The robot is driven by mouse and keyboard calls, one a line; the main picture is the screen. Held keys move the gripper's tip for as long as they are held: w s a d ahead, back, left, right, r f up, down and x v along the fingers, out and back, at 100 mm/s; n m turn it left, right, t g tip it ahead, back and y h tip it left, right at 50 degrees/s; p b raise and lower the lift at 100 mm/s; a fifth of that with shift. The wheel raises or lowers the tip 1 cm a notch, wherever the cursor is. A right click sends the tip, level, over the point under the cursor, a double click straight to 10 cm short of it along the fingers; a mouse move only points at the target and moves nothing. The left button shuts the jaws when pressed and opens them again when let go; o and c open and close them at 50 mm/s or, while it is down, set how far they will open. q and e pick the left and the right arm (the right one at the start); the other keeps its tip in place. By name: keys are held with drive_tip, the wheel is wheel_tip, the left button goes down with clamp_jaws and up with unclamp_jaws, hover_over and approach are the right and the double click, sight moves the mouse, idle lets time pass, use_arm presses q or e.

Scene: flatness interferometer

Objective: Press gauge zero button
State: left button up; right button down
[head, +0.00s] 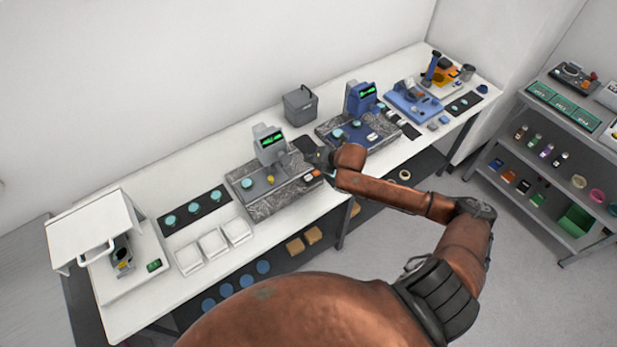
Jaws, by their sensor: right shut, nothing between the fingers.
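Two gauges stand on granite plates on the long white bench. The grey gauge (268,143) has a lit green display and sits on the left granite plate (265,207). The blue gauge (361,98) also has a green display and sits on the right granite plate (325,131). Small orange and white parts (311,176) lie at the right end of the left plate; I cannot make out a zero button. My right gripper (303,146) is shut and empty, just right of the grey gauge. Contact cannot be told. My left gripper is not in view.
A grey bin (300,104) stands behind the gauges. White trays (213,243) and a dark mat (194,210) with teal discs lie to the left, beside a white hooded station (97,230). A shelf rack (560,140) stands at right, with open floor before it.

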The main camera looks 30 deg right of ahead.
drive_tip(key=shift+w+d+r, duration=0.1)
drive_tip(key=shift+w, duration=0.05)
drive_tip(key=b, duration=0.7)
hover_over(310, 178)
wheel_tip(310, 178, down, 7)
drive_tip(key=shift+f, duration=0.9)
drive_tip(key=shift+f, duration=0.2)
idle(0.5)
drive_tip(key=shift+f, duration=0.2)
